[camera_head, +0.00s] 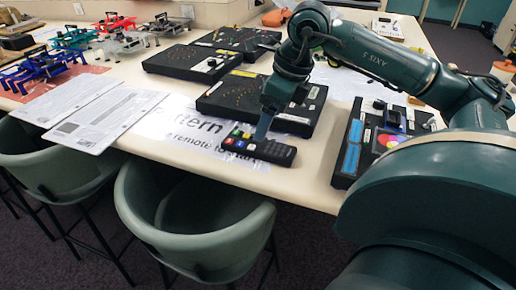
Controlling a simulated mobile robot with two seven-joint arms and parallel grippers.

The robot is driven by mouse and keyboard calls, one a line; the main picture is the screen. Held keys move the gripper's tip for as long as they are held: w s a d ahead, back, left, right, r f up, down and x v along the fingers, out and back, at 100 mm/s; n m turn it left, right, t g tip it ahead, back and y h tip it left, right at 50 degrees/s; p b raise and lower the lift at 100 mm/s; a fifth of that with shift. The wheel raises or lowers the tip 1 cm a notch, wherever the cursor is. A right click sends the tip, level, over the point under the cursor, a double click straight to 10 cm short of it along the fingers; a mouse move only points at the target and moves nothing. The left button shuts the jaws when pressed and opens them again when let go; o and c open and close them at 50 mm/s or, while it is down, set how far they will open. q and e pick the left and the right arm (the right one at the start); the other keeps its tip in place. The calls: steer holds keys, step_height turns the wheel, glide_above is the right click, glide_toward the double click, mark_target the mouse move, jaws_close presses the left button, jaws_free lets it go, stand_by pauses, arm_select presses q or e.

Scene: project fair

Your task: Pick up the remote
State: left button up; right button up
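The remote (278,153) is black with coloured buttons at its left end. It lies near the front edge of the cream table (302,182), partly on a white printed sheet (183,132). My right arm comes in from the right, and my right gripper (264,130) points down directly over the remote's middle. A blue-grey finger reaches to the remote's top or just behind it. Whether it touches, and whether the fingers are apart or closed, I cannot tell. My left gripper is out of view.
Black boxes (193,62) stand behind the remote, and another panel with a colour wheel (349,160) stands to its right. Printed pages (105,115) and small coloured drone-like models (42,68) lie left. Two green chairs (196,240) stand against the front edge.

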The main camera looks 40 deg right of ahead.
mark_target(259, 145)
steer(key=x, duration=0.7)
steer(key=shift+a+f, duration=0.15)
steer(key=shift+c, duration=0.4)
steer(key=c, duration=1.1)
